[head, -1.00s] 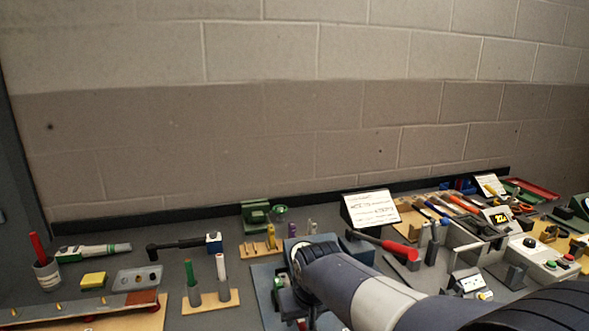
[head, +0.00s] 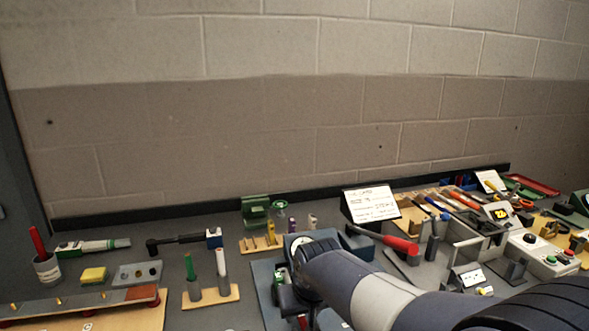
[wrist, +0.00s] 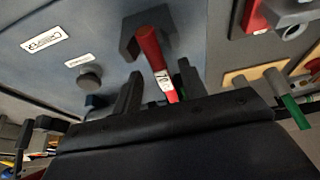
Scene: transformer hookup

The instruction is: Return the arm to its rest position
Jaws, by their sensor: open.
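My arm reaches in from the lower right of the head view and bends down over a blue-grey panel (head: 266,283). Its wrist hides much of that panel and my jaws there. In the wrist view my gripper (wrist: 159,88) shows two dark, separated fingers. A red labelled handle (wrist: 151,50) stands in a dark bracket (wrist: 131,42) on the panel, appearing between the fingers. I cannot tell its distance from them, and no grip on it shows.
Green and white rods (head: 221,265) stand on a wooden base left of the arm. A red-handled tool (head: 390,241) and a grey control box (head: 541,254) are to its right. A wall closes the back. The bench is crowded, with small clear patches at left.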

